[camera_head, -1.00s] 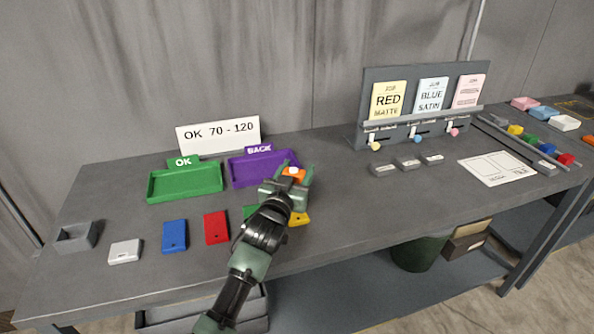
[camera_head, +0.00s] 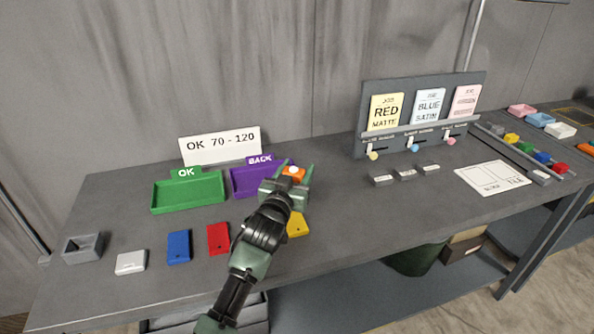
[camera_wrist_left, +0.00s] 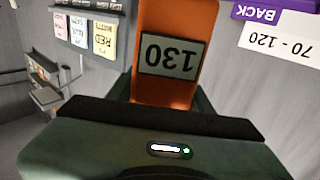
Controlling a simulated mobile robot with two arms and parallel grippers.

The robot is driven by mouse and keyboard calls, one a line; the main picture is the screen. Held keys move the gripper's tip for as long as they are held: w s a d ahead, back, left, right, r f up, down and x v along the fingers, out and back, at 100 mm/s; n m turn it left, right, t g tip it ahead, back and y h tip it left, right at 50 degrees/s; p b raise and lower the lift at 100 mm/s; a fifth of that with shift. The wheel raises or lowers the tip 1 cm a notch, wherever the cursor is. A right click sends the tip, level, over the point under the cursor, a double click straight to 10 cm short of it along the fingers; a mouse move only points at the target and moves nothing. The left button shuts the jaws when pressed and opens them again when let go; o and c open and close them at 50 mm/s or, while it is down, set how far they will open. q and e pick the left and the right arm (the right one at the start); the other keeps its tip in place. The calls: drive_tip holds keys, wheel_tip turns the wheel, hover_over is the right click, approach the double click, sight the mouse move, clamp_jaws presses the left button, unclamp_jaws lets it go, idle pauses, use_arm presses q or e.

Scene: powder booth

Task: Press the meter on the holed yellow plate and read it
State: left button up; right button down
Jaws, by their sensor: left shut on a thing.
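My left gripper (camera_head: 290,178) is shut on the orange meter (camera_head: 294,174), which has a white spot on top, near the right end of the purple tray. In the left wrist view the orange meter (camera_wrist_left: 178,22) stands between the fingers, and its display (camera_wrist_left: 172,55) shows 130, upside down in that picture. The yellow plate (camera_head: 297,226) lies on the table, nearer than the meter and apart from it. It is partly hidden by my arm, and its hole is hard to make out. My right gripper is not in view.
A red plate (camera_head: 218,239), blue plate (camera_head: 179,247) and white plate (camera_head: 131,263) lie along the front, beside a grey holder (camera_head: 83,248). Behind are the green OK tray (camera_head: 188,192), purple BACK tray (camera_head: 250,180) and an "OK 70 - 120" sign (camera_head: 220,146).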

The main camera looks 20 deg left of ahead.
use_arm(q)
drive_tip(key=shift+r+p, duration=0.45)
drive_tip(key=shift+r, duration=0.35)
idle(0.4)
